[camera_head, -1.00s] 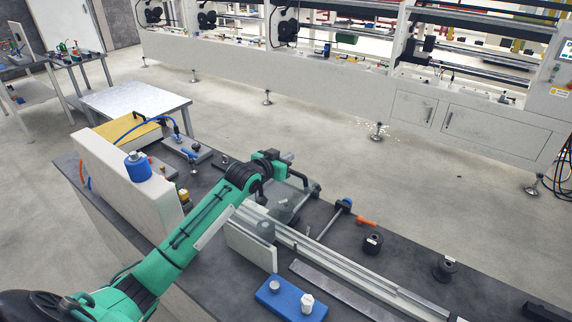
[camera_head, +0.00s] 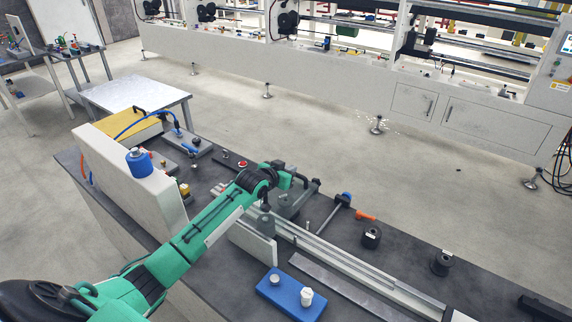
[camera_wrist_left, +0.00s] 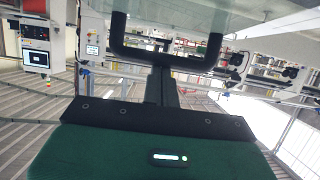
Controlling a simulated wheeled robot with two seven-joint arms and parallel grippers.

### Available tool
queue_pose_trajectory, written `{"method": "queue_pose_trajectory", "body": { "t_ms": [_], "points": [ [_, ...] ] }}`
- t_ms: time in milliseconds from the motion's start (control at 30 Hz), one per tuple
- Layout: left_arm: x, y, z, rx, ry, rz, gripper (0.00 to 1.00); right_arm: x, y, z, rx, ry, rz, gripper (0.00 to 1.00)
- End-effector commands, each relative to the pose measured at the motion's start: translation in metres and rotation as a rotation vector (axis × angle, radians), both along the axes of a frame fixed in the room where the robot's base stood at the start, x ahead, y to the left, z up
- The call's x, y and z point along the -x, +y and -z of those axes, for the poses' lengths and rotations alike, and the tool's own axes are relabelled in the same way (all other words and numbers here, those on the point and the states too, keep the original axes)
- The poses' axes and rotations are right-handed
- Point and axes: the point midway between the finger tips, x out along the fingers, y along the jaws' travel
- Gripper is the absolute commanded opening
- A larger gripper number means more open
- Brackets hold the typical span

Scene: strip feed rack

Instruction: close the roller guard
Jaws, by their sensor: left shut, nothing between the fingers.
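My left gripper (camera_head: 300,181) reaches over the strip feed rack from the left. It is shut with nothing between its fingers. The clear roller guard (camera_head: 287,207) is under and beside it, partly hidden by my wrist; its exact tilt is hard to tell. In the left wrist view a black U-shaped handle (camera_wrist_left: 165,61) spans in front of the shut fingers (camera_wrist_left: 164,88), with the guard's clear pane (camera_wrist_left: 180,17) above it. The fingers overlap the handle there; I cannot tell whether they touch it. My right gripper is not in view.
A long metal rail (camera_head: 345,262) runs to the lower right of the bench. A blue block (camera_head: 285,296) with two knobs sits at the front. Black rollers (camera_head: 371,236), an orange-handled tool (camera_head: 365,215) and a white upright panel (camera_head: 130,180) stand around the rack.

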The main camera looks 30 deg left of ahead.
Motion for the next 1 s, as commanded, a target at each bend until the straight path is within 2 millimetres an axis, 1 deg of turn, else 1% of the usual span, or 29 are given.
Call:
{"method": "queue_pose_trajectory", "body": {
  "t_ms": [33, 100, 500, 567, 667, 867, 933, 1000],
  "points": [
    [-0.001, -0.001, 0.010, 0.000, 0.000, 0.001, 0.00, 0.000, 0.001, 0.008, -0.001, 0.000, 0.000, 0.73],
    [-0.003, -0.001, 0.012, 0.000, 0.000, 0.000, 0.00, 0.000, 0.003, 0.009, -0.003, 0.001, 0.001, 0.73],
    [-0.003, -0.001, 0.010, 0.001, -0.001, 0.000, 0.00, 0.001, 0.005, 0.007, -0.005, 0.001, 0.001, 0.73],
    [-0.004, -0.001, 0.007, 0.001, -0.001, 0.000, 0.00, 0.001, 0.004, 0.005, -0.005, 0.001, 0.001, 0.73],
    [-0.006, -0.001, -0.003, 0.001, -0.002, 0.000, 0.00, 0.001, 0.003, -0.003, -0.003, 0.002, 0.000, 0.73],
    [-0.012, -0.002, -0.035, 0.001, -0.003, -0.002, 0.00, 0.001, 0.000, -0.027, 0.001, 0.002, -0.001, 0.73],
    [-0.004, -0.001, -0.029, 0.000, 0.000, -0.001, 0.00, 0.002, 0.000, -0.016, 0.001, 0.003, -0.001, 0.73],
    [0.007, 0.001, -0.033, -0.002, 0.000, -0.002, 0.00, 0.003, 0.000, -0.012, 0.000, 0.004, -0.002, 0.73]
  ]
}}
